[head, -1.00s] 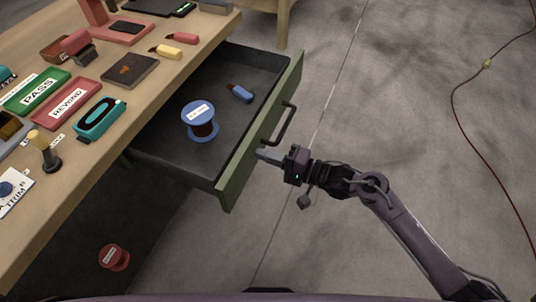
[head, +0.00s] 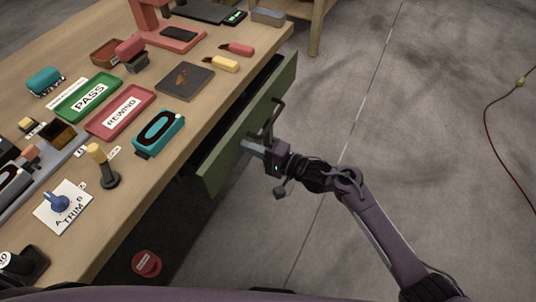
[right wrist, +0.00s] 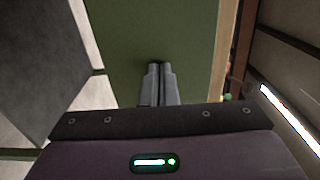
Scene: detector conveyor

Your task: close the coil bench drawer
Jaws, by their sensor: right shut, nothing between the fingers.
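The coil bench drawer has a green front (head: 228,150) with a dark handle (head: 272,118). It stands out only a little from the bench, with a narrow dark gap behind the front; its contents are hidden. My right gripper (head: 250,147) is shut and empty, its fingertips at the drawer front below the handle. In the right wrist view the closed fingers (right wrist: 160,75) point at the green panel (right wrist: 130,35) and appear to touch it. My left gripper is not in view.
The wooden bench top (head: 95,55) carries a green PASS tray (head: 88,97), a red REWIND tray (head: 120,112), a teal device (head: 158,133) and several small items. A red spool (head: 146,263) lies low under the bench. The floor at right is clear except for a red cable (head: 489,130).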

